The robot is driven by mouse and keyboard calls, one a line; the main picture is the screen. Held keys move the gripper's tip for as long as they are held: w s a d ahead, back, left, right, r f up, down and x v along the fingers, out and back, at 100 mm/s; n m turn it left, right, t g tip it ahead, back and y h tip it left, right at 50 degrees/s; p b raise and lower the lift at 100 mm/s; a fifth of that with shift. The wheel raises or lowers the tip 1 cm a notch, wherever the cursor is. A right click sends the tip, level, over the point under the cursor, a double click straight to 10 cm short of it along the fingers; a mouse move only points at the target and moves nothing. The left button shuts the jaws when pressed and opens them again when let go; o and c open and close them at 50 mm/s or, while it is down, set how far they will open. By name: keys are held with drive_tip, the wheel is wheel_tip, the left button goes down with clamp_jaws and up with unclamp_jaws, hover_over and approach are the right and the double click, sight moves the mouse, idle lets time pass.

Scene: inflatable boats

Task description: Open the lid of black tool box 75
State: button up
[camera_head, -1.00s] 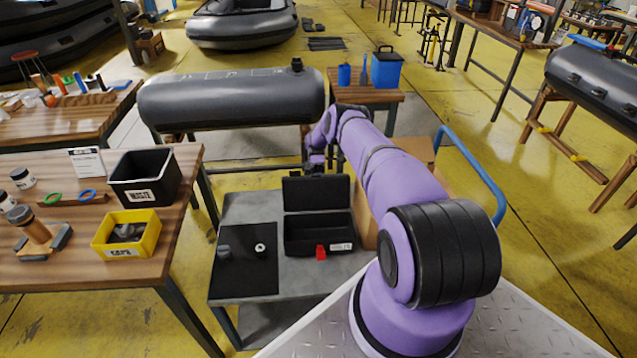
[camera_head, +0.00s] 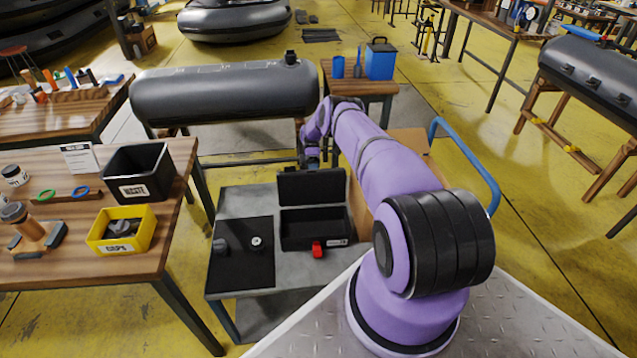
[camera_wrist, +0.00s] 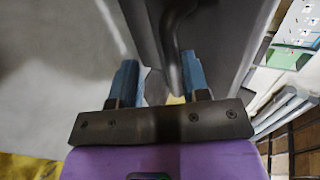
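The black tool box (camera_head: 303,230) sits on a grey cart, with a red latch (camera_head: 318,249) on its front. Its lid (camera_head: 311,187) is open and stands about upright at the back, and the dark inside shows. My gripper (camera_head: 312,160) is at the lid's top edge, partly hidden behind it in the head view. In the wrist view my gripper (camera_wrist: 160,78) has its two blue fingers spread well apart. A dark curved handle (camera_wrist: 174,50) reaches down near the right finger, close to a dark panel. I cannot tell whether a finger touches it.
The grey cart (camera_head: 262,291) also bears a black mat (camera_head: 240,270) with two small parts, left of the box. A cardboard box (camera_head: 408,142) is behind my arm. A wooden table (camera_head: 72,258) with a yellow bin (camera_head: 121,232) stands at left. A grey inflatable tube (camera_head: 225,95) lies behind.

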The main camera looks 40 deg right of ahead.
drive_tip(key=s+a+r, duration=0.2)
drive_tip(key=s+a, duration=0.1)
drive_tip(key=s, duration=0.4)
drive_tip(key=s+a+r, duration=0.2)
drive_tip(key=s+a, duration=0.1)
drive_tip(key=s, duration=0.4)
drive_tip(key=shift+s+a+r, duration=0.25)
drive_tip(key=shift+s+r, duration=0.1)
